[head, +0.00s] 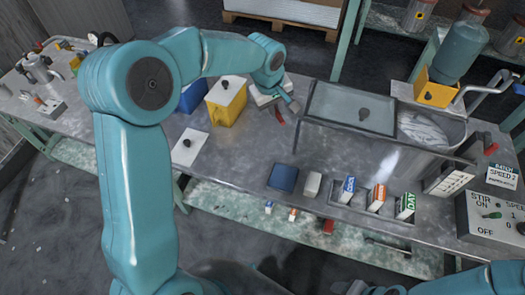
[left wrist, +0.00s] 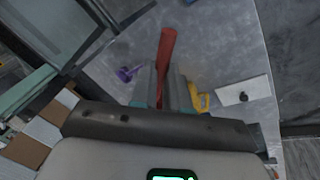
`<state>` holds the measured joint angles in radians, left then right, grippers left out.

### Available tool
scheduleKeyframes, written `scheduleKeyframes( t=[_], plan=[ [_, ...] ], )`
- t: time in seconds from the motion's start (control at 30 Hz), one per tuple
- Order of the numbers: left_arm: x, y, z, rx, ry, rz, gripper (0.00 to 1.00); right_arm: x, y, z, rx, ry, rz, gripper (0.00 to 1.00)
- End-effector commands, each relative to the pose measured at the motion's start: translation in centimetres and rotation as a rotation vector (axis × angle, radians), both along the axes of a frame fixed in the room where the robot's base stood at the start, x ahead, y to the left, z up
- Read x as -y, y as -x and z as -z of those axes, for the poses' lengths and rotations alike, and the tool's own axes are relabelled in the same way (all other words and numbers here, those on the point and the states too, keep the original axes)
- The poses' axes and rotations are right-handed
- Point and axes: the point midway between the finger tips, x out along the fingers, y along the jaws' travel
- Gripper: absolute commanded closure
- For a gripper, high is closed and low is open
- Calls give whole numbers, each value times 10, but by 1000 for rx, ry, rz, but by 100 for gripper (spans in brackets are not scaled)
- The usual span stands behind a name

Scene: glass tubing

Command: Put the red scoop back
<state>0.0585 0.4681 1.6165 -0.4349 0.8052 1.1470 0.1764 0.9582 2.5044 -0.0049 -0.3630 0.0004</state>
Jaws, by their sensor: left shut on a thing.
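My left gripper (head: 290,104) is above the back middle of the metal bench. It is shut on the red scoop (left wrist: 167,50). In the left wrist view the scoop's long red shape sticks out between the fingers (left wrist: 163,90). In the head view only a small red piece of the scoop (head: 278,117) shows below the gripper; the rest is hidden. A yellow bin (head: 222,115) with a black-knobbed white lid stands left of the gripper, with a blue bin (head: 193,95) beside it. My right gripper is out of the picture.
A glass-topped compartment (head: 345,108) and a basin (head: 432,128) are at right. Small boxes (head: 376,195) stand along the front edge. A purple item (left wrist: 127,73) and a yellow item (left wrist: 200,98) show near the fingers.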

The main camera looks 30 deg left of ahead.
Motion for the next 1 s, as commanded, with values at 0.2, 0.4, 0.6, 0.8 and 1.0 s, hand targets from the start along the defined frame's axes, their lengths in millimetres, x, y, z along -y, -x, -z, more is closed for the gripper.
scheduleKeyframes(
  t=[0.2,0.4,0.6,0.8,1.0],
  plan=[
    [0,-3,44,-1,3,-50,100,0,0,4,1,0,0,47],
    [0,-2,103,-1,3,-48,100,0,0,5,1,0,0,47],
    [-1,-2,147,2,5,-48,100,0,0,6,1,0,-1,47],
    [-2,-2,169,2,3,-48,100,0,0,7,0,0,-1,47],
    [-3,-2,198,4,4,-48,100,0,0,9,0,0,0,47]
  ],
)
